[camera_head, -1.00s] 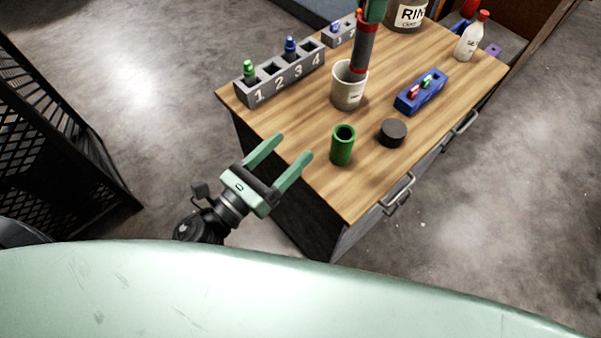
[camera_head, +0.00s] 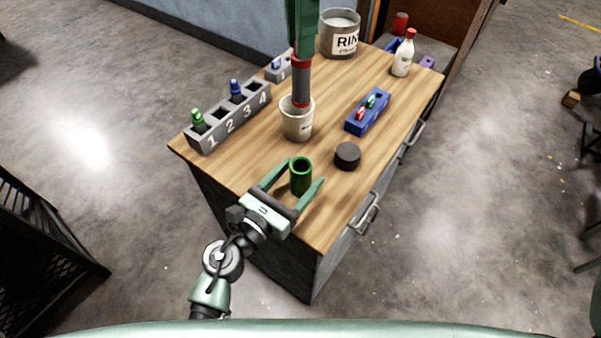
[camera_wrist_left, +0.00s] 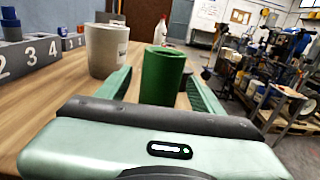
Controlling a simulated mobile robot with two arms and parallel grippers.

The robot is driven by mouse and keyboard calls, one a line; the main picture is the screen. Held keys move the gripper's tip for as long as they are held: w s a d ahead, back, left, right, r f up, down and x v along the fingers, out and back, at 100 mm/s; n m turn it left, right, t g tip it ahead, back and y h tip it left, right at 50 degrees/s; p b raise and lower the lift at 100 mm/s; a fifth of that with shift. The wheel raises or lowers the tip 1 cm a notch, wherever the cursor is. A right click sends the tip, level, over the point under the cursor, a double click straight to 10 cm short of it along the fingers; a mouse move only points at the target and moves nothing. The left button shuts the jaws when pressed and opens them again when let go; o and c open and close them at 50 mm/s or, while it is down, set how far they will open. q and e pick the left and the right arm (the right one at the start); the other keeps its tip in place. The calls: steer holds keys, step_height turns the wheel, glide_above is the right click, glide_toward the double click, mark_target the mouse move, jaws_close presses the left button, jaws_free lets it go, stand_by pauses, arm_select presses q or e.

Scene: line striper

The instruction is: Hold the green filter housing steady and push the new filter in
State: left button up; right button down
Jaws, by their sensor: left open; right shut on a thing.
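The green filter housing (camera_head: 301,176) is a hollow cylinder standing upright with its open end up, near the table's front edge. My left gripper (camera_head: 298,174) is open, its two fingers on either side of the housing; the left wrist view also shows the housing (camera_wrist_left: 162,76) between the fingers, with gaps beside it. My right gripper (camera_head: 301,45) comes down from the top, shut on a dark grey cylinder with red bands (camera_head: 301,84), apparently the filter. Its lower end is at the mouth of a pale cup (camera_head: 298,126); how deep it sits is hidden.
A numbered grey rack (camera_head: 228,126) with green and blue items stands left. A black puck (camera_head: 347,156) lies close right of the housing. A blue holder (camera_head: 368,112), a bottle (camera_head: 404,54) and a labelled bucket (camera_head: 340,36) stand farther back. Drawer handles stick out right.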

arm_select(q)
steer(key=shift+w+d, duration=0.3)
steer(key=shift+w, duration=0.15)
jaws_close()
arm_select(e)
step_height(320, 180, down, 16)
steer(key=shift+r, duration=0.25)
stand_by(0.4)
